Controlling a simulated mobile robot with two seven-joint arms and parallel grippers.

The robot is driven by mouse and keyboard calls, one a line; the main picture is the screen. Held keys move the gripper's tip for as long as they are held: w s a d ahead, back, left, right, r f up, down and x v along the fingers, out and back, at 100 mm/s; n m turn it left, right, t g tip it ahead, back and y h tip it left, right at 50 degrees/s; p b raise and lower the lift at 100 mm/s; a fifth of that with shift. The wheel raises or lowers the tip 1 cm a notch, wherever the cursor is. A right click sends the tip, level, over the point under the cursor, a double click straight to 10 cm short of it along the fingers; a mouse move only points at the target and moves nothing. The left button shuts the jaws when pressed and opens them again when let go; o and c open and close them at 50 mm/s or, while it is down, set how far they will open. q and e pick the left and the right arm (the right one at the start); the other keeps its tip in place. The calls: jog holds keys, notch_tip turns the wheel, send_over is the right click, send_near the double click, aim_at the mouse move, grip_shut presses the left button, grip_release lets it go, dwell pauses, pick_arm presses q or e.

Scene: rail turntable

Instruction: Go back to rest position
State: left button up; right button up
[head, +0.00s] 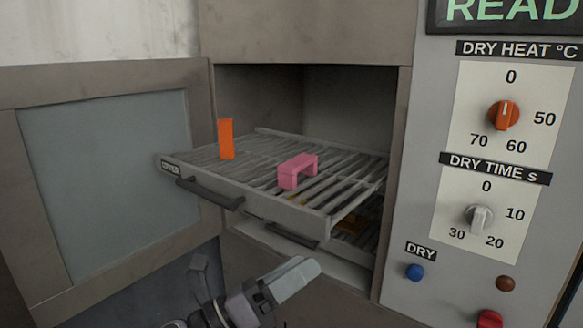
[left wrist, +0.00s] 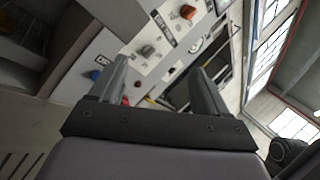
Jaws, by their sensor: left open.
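My left gripper (head: 291,279) is low in the middle of the head view, in front of the cabinet and below the pulled-out rack. Its two fingers also show in the left wrist view (left wrist: 160,80), apart, with nothing between them. The upper wire rack (head: 330,212) sticks out of the open cabinet. An orange upright block (head: 226,139) and a pink bridge-shaped block (head: 297,171) stand on it, both clear of the gripper. My right gripper does not show.
The cabinet door (head: 105,170) stands open to the left. A lower rack (head: 290,236) sits further in, with an orange-yellow piece (head: 352,223) partly hidden on it. The control panel on the right has an orange knob (head: 503,115), a grey knob (head: 479,217) and a blue button (head: 414,272).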

pick_arm(q)
jog(key=s+a+f+n+t+y, duration=0.25)
jog(key=a+f+n+y, duration=0.45)
jog(key=f+n, duration=0.5)
jog(key=s+a+f+n+t+y, duration=0.2)
jog(key=a+f+n+t+y, duration=0.4)
jog(key=n, duration=0.9)
jog(key=s+a+f+n+g+y, duration=0.2)
jog(key=s+a+f+n+g, duration=0.2)
jog(key=s+f, duration=0.3)
jog(key=s+a+f+n+g+y+p, duration=0.1)
jog(key=s+a+f+n+g+y, duration=0.1)
jog(key=s+f+n, duration=0.5)
jog(key=shift+s+a+f+n+g, duration=0.35)
jog(key=shift+a+f+g, duration=0.5)
jog(key=shift+g, duration=0.4)
